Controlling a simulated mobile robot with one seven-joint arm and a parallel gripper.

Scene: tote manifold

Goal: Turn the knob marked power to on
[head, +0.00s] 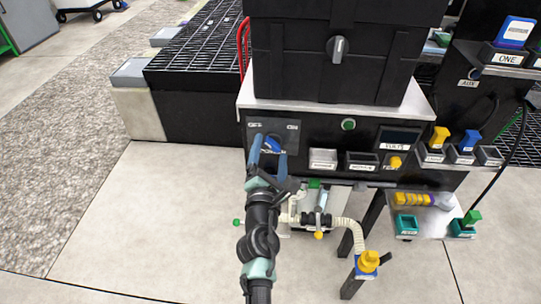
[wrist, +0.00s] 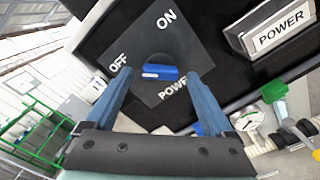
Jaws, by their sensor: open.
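The power knob is a blue bar on a round dark base, and it shows in the wrist view (wrist: 160,72) between my fingertips. It has a white mark near its left end. Its dark plate (wrist: 202,48) reads OFF at upper left, ON at top and POWER below; the picture is tilted. In the head view the knob (head: 273,143) is partly behind my gripper (head: 269,148). My gripper is open, one blue finger on each side of the knob. I cannot tell whether the fingers touch it.
A white holder labelled POWER (wrist: 270,32) is right of the plate in the wrist view. The dark panel carries a green button (head: 348,125) and a small display (head: 398,138). A black case (head: 300,60) stands on top. Hoses and a gauge (wrist: 247,119) are below.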

